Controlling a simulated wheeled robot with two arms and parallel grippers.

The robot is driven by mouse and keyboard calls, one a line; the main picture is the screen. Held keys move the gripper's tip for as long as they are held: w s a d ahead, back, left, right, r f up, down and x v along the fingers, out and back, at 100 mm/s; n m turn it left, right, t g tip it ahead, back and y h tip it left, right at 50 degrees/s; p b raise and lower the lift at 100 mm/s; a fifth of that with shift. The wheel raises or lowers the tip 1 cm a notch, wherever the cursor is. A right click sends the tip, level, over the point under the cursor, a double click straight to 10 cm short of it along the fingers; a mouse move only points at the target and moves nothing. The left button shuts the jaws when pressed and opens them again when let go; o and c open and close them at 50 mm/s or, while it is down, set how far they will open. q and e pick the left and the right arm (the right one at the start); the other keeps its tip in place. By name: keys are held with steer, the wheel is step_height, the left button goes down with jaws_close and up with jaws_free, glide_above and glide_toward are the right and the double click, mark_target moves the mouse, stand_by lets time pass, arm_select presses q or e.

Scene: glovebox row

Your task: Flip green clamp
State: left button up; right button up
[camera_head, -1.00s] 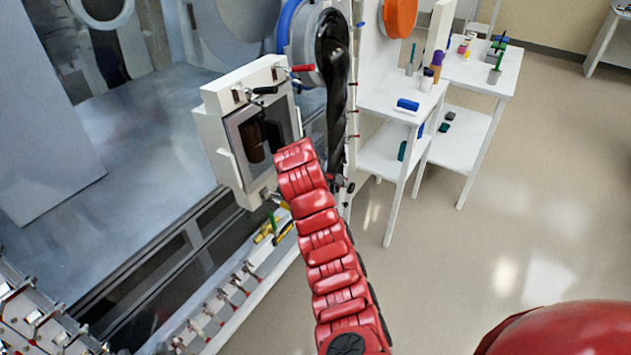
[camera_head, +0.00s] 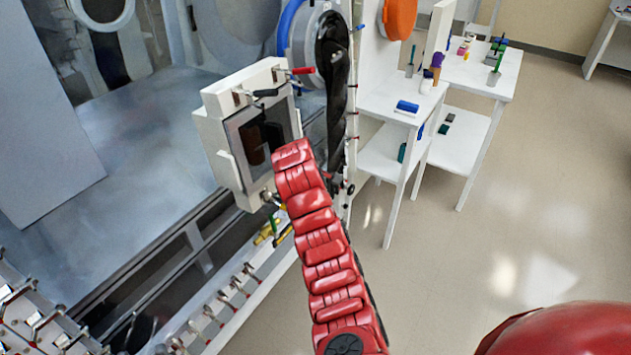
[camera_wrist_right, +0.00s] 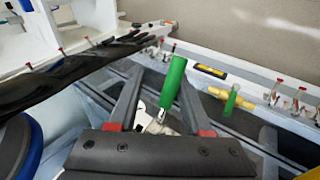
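The green clamp handle (camera_wrist_right: 173,82) stands tilted in the right wrist view, above a silver clamp body (camera_wrist_right: 158,118). My right gripper (camera_wrist_right: 158,78) is open, with one finger on each side of the green handle. I cannot tell whether a finger touches it. In the head view my red right arm covers its own gripper. A small green part (camera_head: 274,225) shows below the white box, left of that arm; I cannot tell whether it is this clamp. My left gripper is in neither view.
A white box (camera_head: 213,150) with a dark window carries a red-handled clamp (camera_head: 303,70) and a black-handled one (camera_head: 266,92). A second green handle (camera_wrist_right: 231,99) sits by a yellow fitting (camera_wrist_right: 217,93). A black glove (camera_head: 331,85) hangs nearby. White shelves (camera_head: 385,150) stand right.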

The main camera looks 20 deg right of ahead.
steer(key=p+v, duration=1)
steer(key=v, duration=0.7)
steer(key=shift+r, duration=0.25)
